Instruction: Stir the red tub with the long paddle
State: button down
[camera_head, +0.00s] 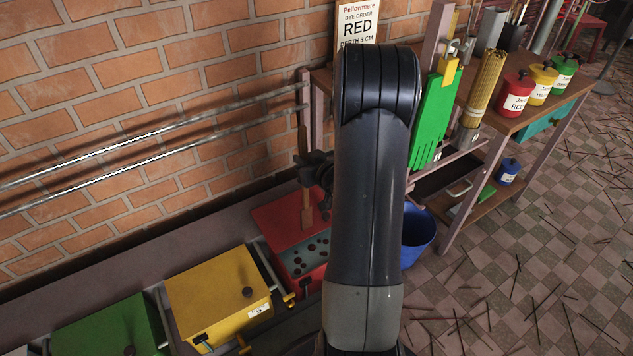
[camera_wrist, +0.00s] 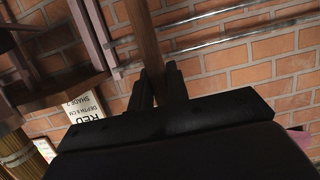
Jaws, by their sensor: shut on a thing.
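The red tub (camera_head: 277,218) stands against the brick wall, left of my arm. Its red lid looks raised at the back, and a grey surface with dark round spots (camera_head: 308,258) shows inside. My gripper (camera_head: 312,170) is shut on the long wooden paddle (camera_head: 306,205), which hangs about upright. The paddle's lower end overlaps the tub in the head view; I cannot tell whether it touches the contents. In the wrist view, my gripper (camera_wrist: 158,88) has the paddle shaft (camera_wrist: 143,42) between its fingers. My arm hides the tub's right side.
Yellow (camera_head: 215,290) and green (camera_head: 110,325) tubs stand to the left. A blue bucket (camera_head: 418,235) stands right of my arm. A wooden bench (camera_head: 500,125) holds several coloured jars. A sign (camera_head: 357,22) reads RED, and metal rails (camera_head: 150,150) run along the wall.

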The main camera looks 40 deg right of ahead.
jog(key=s+d+f+b, duration=0.1)
jog(key=d+f+b, duration=0.2)
jog(key=f+b, duration=1.4)
notch_tip(320, 180, down, 5)
jog(key=shift+r+b, duration=0.15)
jog(key=shift+b, duration=0.15)
jog(key=shift+d, duration=0.15)
jog(key=shift+d+p, duration=1)
jog(key=shift+d, duration=2.45)
jog(key=a+b, duration=0.4)
jog(key=a, duration=1)
jog(key=shift+w, duration=0.15)
